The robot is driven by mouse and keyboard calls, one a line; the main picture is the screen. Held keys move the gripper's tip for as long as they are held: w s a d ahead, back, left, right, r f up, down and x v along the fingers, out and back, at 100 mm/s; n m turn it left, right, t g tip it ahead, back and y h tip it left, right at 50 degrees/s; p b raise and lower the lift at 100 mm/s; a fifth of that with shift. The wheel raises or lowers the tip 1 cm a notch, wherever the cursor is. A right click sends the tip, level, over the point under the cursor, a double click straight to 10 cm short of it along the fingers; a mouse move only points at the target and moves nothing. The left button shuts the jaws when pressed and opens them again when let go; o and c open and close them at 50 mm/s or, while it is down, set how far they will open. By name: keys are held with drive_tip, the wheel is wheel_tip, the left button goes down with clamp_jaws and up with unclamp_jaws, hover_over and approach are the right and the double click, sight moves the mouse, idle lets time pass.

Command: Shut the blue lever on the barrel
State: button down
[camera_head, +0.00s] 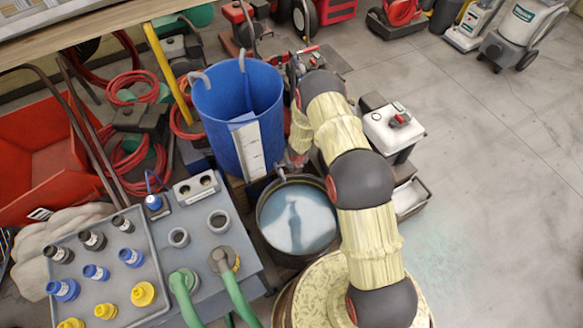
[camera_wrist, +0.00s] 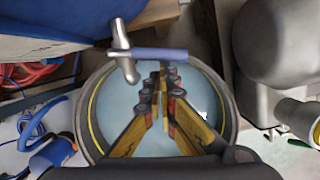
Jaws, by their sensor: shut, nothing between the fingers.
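The blue barrel (camera_head: 218,125) stands left of my arm in the head view, and its side fills the top left of the wrist view (camera_wrist: 40,20). A metal tap (camera_wrist: 122,50) comes out near it in the wrist view. Its blue lever (camera_wrist: 168,54) points right, across the tap's outlet line. My gripper (camera_wrist: 160,82) is shut and empty, its fingertips close to the lever's underside in the picture. I cannot tell whether they touch it. In the head view my arm hides most of the gripper.
A dark round tub (camera_head: 261,200) of pale water stands below the tap. A grey bench (camera_head: 215,245) with pipe sockets and green hoses is to its left. A white-topped machine (camera_head: 390,130) stands right of my arm. The floor (camera_head: 490,180) farther right is clear.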

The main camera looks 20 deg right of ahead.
drive_tip(key=shift+w+d+n+y+p, duration=0.35)
drive_tip(key=shift+w+n+p, duration=0.25)
drive_tip(key=shift+n+p, duration=0.75)
drive_tip(key=shift+p, duration=0.3)
drive_tip(key=shift+f, duration=0.1)
